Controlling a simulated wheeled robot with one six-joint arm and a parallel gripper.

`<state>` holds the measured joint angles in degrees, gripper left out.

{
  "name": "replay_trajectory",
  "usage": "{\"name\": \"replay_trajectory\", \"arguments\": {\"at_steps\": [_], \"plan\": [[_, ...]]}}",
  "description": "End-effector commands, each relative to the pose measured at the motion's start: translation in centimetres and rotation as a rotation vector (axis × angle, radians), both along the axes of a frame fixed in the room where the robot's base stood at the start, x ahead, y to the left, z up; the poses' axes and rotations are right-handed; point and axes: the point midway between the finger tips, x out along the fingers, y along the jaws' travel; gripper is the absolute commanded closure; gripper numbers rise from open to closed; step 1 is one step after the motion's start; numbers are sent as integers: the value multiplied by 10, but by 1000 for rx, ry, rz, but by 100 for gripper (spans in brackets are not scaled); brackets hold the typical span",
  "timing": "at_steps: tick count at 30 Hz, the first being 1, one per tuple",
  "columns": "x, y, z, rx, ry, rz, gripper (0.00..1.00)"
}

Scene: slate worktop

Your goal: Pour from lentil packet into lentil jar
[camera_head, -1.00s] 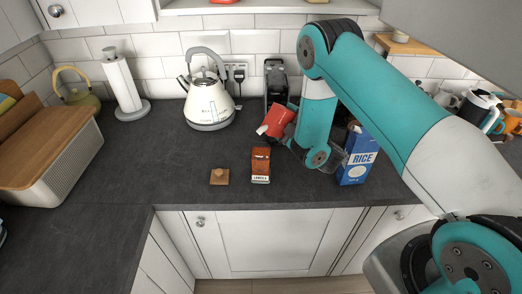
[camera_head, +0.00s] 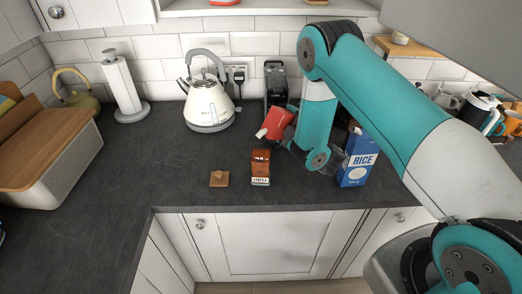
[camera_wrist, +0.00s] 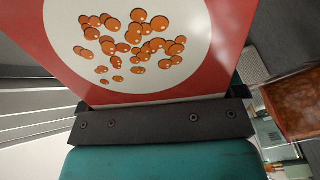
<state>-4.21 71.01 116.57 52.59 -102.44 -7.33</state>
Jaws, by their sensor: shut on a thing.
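The red lentil packet (camera_head: 278,122) is tilted, its pale end (camera_head: 262,133) pointing down to the left. My gripper (camera_head: 291,131) is shut on it, mostly hidden behind my arm in the head view. The wrist view shows the packet's front (camera_wrist: 140,45), with a white oval and orange lentils, against the dark gripper bar (camera_wrist: 160,122). The lentil jar (camera_head: 260,168), labelled and with orange-brown contents, stands upright on the worktop below the packet. It also seems to show at the right of the wrist view (camera_wrist: 290,95). No falling stream can be made out.
A wooden lid with a knob (camera_head: 219,179) lies left of the jar. A blue rice box (camera_head: 357,164) stands to the right, near my arm. A white kettle (camera_head: 208,105) and a black appliance (camera_head: 276,82) stand behind. The worktop (camera_head: 130,165) is clear at left.

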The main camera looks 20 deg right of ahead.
Motion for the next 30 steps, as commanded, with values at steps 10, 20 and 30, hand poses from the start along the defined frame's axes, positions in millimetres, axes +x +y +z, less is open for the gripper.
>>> {"name": "replay_trajectory", "arguments": {"at_steps": [10,20,30], "plan": [[0,1,0,-20,-6,0,59],[0,0,0,-40,-12,0,59],[0,1,0,-59,-16,0,59]]}}
